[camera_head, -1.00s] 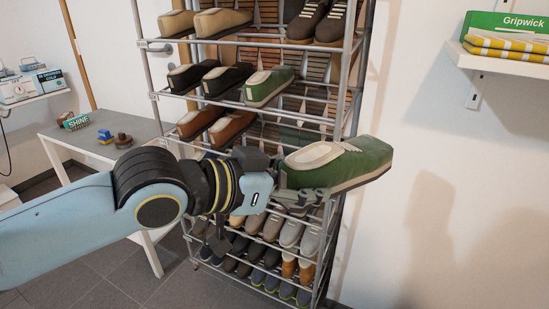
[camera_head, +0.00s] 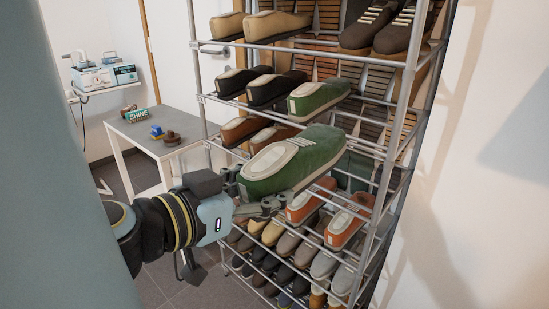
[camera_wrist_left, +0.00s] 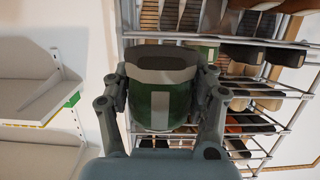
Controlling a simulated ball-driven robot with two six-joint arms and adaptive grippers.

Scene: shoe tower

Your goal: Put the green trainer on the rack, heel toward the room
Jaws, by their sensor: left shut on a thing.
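The heel faces the lower left, toward the camera, and the toe points back right toward the rack (camera_head: 393,150). In the left wrist view the trainer's green heel (camera_wrist_left: 180,102), with a pale strip, sits between both fingers. A matching green trainer (camera_head: 325,95) stands on a rack level above, heel outward. I cannot tell whether the held trainer touches the rack. My right gripper is out of view.
Orange shoes (camera_head: 349,222) stand on the level below the held trainer. Brown shoes (camera_head: 240,130) are to its left, and black shoes (camera_head: 275,90) are above them. A grey table (camera_head: 150,130) with a brush box is at the left. Rack posts and bars are close by.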

